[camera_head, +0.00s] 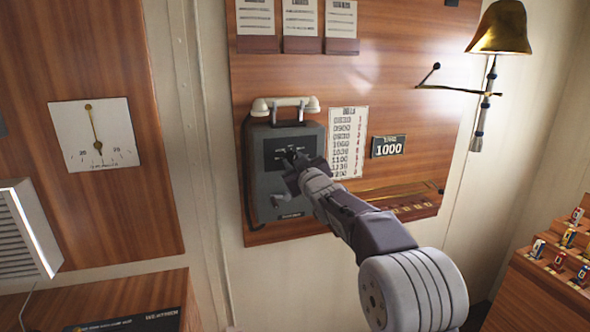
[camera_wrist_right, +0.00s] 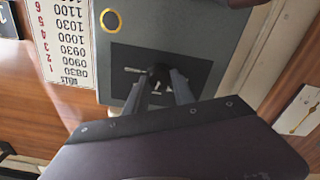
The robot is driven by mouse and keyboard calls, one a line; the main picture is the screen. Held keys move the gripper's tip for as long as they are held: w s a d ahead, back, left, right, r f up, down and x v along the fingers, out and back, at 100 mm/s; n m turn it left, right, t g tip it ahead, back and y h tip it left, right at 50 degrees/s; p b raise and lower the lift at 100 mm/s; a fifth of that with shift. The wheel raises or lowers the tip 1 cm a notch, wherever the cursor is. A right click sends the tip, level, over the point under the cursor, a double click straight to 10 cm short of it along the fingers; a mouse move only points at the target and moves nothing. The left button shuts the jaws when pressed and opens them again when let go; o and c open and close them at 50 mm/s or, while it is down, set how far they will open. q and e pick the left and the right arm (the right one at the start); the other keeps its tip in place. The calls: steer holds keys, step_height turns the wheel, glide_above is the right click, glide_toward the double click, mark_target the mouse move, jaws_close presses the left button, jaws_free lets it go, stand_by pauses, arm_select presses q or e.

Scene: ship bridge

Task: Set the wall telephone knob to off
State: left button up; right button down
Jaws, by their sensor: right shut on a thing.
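The grey wall telephone (camera_head: 268,185) hangs on the wooden board, with a pale handset (camera_head: 285,106) lying across its top. A dark panel sits on its upper front. My right gripper (camera_head: 291,155) reaches the telephone from the lower right and is shut on the small dark knob at this panel. In the right wrist view, the knob (camera_wrist_right: 158,74) is between the two fingertips, with pale marks beside it on the dark panel (camera_wrist_right: 190,66). The fingers partly hide the knob, and I cannot read its setting. My left gripper is not in view.
A bells card (camera_head: 348,142) and a small 1000 plate (camera_head: 388,146) are right of the telephone. A brass bell (camera_head: 499,28) hangs at the upper right. A white dial gauge (camera_head: 95,135) is on the left panel. A small crank handle (camera_head: 277,200) sits low on the telephone.

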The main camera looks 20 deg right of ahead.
steer(key=n+b, duration=0.5)
steer(key=n, duration=1.5)
steer(key=shift+f+n, duration=0.15)
steer(key=shift+n, duration=0.25)
stand_by(0.4)
steer(key=c, duration=1.1)
jaws_free()
steer(key=shift+o, duration=0.2)
